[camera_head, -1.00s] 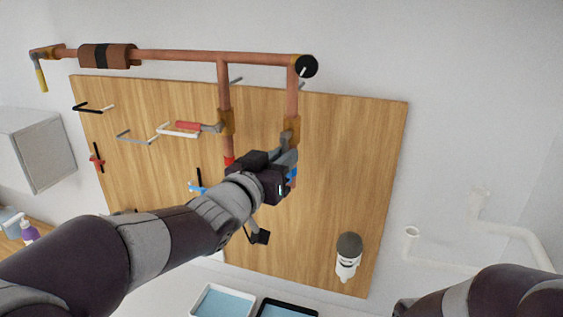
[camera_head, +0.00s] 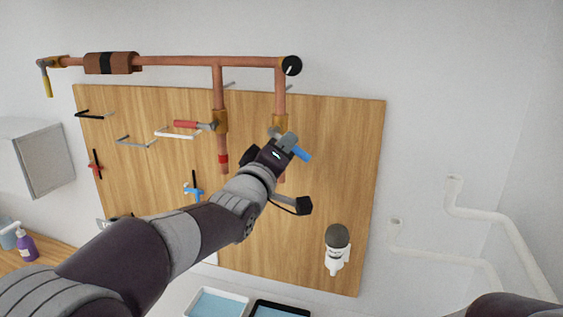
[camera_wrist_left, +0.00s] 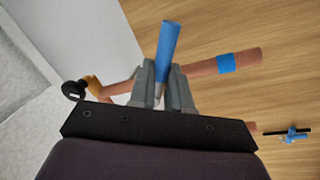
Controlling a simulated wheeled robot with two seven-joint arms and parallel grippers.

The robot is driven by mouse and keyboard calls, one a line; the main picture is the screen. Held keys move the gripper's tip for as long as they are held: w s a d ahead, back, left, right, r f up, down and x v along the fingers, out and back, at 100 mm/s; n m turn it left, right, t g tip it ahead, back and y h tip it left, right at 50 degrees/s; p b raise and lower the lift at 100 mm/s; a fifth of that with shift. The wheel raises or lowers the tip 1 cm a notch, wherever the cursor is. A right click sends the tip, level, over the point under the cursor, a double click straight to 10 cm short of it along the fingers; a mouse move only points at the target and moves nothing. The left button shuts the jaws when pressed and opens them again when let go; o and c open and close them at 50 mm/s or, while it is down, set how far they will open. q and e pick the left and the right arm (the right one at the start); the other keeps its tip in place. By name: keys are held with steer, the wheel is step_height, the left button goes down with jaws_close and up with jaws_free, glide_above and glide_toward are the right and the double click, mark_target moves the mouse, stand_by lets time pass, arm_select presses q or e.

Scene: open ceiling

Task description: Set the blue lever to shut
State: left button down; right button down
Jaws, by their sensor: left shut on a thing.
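The blue lever (camera_head: 301,153) belongs to the brass valve (camera_head: 279,121) on the right vertical copper pipe. My left gripper (camera_head: 287,142) is shut on it, just below the valve, and the blue end sticks out to the lower right. In the left wrist view the blue lever (camera_wrist_left: 168,45) stands between the fingers (camera_wrist_left: 166,76), roughly crosswise to the copper pipe (camera_wrist_left: 245,57) with its blue band (camera_wrist_left: 226,63). The gripper hides the lever's pivot end. My right gripper is out of view.
A red lever (camera_head: 188,125) sits on the neighbouring pipe, and a yellow lever (camera_head: 47,86) hangs at the far left. Hooks and clamps (camera_head: 193,190) are on the wooden board (camera_head: 345,140). A bottle (camera_head: 336,247) is lower right. White pipes (camera_head: 455,205) run at right.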

arm_select(q)
steer(key=shift+s+d+r+n+t+y+b, duration=0.15)
steer(key=shift+r+n+y+b, duration=0.15)
steer(key=shift+n+b, duration=0.8)
steer(key=shift+w+d+r+n+t+y+b, duration=0.1)
steer(key=shift+r+n+t+y+b, duration=0.4)
steer(key=shift+n, duration=1)
steer(key=shift+s+d+f+n+g+y+b, duration=0.1)
steer(key=shift+n+g+y+b, duration=0.1)
steer(key=shift+n+b, duration=1)
steer(key=shift+r, duration=0.1)
steer(key=c, duration=1.1)
jaws_free()
steer(key=shift+a, duration=0.1)
steer(key=shift+r, duration=0.1)
